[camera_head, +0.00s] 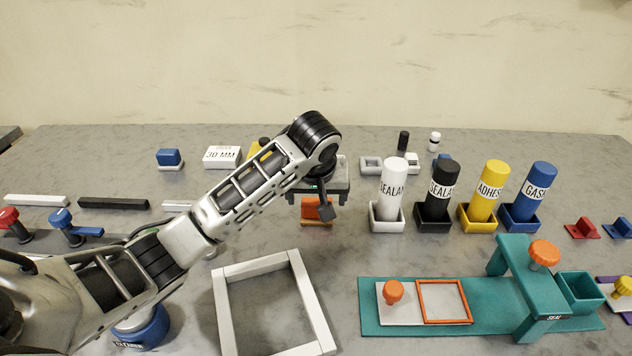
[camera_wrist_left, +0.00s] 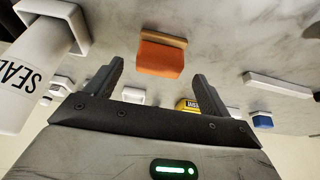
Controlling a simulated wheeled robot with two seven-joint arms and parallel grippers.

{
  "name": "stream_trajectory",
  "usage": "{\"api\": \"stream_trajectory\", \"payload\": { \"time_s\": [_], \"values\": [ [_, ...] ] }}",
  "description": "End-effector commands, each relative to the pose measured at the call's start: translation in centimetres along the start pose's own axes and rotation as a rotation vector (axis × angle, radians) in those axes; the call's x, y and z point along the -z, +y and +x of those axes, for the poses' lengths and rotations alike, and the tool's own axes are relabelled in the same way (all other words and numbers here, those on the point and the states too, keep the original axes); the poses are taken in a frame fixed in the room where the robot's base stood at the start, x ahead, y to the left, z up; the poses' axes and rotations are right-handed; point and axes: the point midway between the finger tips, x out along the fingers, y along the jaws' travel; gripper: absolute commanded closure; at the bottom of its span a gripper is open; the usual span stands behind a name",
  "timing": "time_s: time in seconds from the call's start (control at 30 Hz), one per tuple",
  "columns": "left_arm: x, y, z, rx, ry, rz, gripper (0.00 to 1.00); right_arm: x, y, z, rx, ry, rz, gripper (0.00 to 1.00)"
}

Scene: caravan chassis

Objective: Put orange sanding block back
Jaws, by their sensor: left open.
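The orange sanding block (camera_head: 317,212) stands on the grey table near the middle, partly hidden by my left gripper. In the left wrist view the orange block (camera_wrist_left: 160,60) shows with a tan strip along one edge. My left gripper (camera_head: 322,200) is above and close to the block, pointing down. In the wrist view its two fingers (camera_wrist_left: 158,80) are spread apart with nothing between them, and the block lies beyond the tips. I cannot tell which place belongs to the block. My right gripper is not in view.
White, black, yellow and blue tubes (camera_head: 395,185) stand in holders just right of my gripper. A white square frame (camera_head: 226,310) lies in front. A teal fixture (camera_head: 480,325) is at front right. A white 30 MM block (camera_head: 222,156) and a blue block (camera_head: 169,157) are behind left.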

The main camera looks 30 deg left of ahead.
Motion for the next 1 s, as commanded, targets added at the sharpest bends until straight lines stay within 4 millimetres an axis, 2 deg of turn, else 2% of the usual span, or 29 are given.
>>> {"api": "stream_trajectory", "payload": {
  "time_s": [0.03,0.2,0.4,1.0],
  "values": [
    [0.1,0.1,-1.3,-0.005,0.005,0.000,0.18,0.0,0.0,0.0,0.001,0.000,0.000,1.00],
    [0.1,0.1,-4.8,-0.005,0.004,0.000,0.18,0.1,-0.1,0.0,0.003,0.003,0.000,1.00],
    [0.2,0.0,-7.4,0.000,0.004,0.001,0.18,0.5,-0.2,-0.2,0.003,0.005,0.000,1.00],
    [0.0,0.0,-7.8,0.000,-0.001,0.000,0.18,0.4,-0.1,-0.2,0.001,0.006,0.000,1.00]
  ]
}}
